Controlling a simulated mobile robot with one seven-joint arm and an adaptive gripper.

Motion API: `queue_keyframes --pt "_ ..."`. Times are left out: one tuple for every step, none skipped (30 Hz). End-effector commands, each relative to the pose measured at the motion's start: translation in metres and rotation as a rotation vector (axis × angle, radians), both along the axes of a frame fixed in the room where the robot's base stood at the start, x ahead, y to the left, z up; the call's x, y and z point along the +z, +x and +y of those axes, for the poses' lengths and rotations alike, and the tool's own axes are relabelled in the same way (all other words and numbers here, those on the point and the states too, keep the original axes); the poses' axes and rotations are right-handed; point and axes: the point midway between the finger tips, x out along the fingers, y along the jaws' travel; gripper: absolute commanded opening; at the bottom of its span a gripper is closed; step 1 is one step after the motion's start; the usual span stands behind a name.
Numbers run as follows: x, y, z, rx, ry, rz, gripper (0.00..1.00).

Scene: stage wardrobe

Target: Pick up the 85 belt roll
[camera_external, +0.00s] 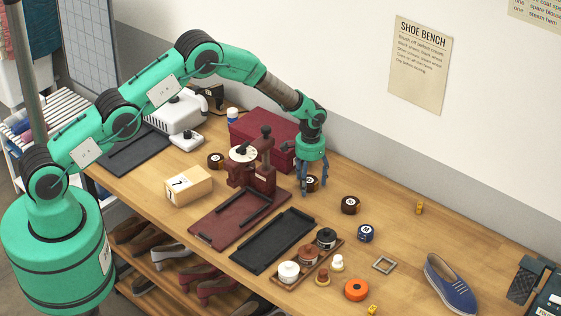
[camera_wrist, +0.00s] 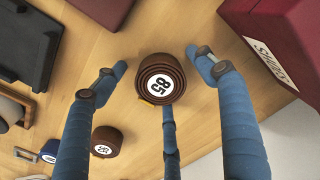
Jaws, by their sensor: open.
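The 85 belt roll is a brown coiled belt (camera_wrist: 176,93) with a white "85" label, standing on the wooden bench. In the external view the roll (camera_external: 312,184) is partly hidden behind my gripper's fingers. My gripper (camera_external: 307,188) has blue fingers and points down over the roll. In the wrist view, my gripper (camera_wrist: 160,70) is open, with one finger to the left of the roll, one to the right and a third below it in the picture. Gaps show at the left and right fingers; I cannot tell whether the third finger touches it.
A dark red box (camera_external: 283,127) stands close behind my gripper, and a dark red stand (camera_external: 264,178) is to its left. Another brown roll (camera_external: 350,205) and a blue roll (camera_external: 366,233) lie to the right. A black tray (camera_external: 272,242) lies in front.

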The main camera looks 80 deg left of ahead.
Motion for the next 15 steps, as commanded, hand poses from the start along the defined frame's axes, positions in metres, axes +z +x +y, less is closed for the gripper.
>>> queue_keyframes --pt "0.0001 0.0000 0.0000 0.000 0.000 0.000 0.71" --pt "0.0001 0.0000 0.0000 0.000 0.000 0.000 0.71" --pt "0.0001 0.0000 0.0000 0.000 0.000 0.000 0.63" --pt "0.0001 0.0000 0.0000 0.000 0.000 0.000 0.57" --pt "0.0001 0.0000 0.0000 0.000 0.000 0.000 0.51" --pt "0.0001 0.0000 0.0000 0.000 0.000 0.000 0.43" --pt "0.0001 0.0000 0.0000 0.000 0.000 0.000 0.37" --pt "0.0001 0.0000 0.0000 0.000 0.000 0.000 0.31" --pt "0.0001 0.0000 0.0000 0.000 0.000 0.000 0.23" --pt "0.0001 0.0000 0.0000 0.000 0.000 0.000 0.20" --pt "0.0004 0.0002 0.0001 0.000 0.000 0.000 0.20" --pt "0.0004 0.0002 0.0001 0.000 0.000 0.000 0.20" --pt "0.0003 0.0002 0.0001 0.000 0.000 0.000 0.20" --pt "0.0003 0.0002 0.0001 0.000 0.000 0.000 0.20" --pt "0.0003 0.0001 0.0000 0.000 0.000 0.000 0.20"
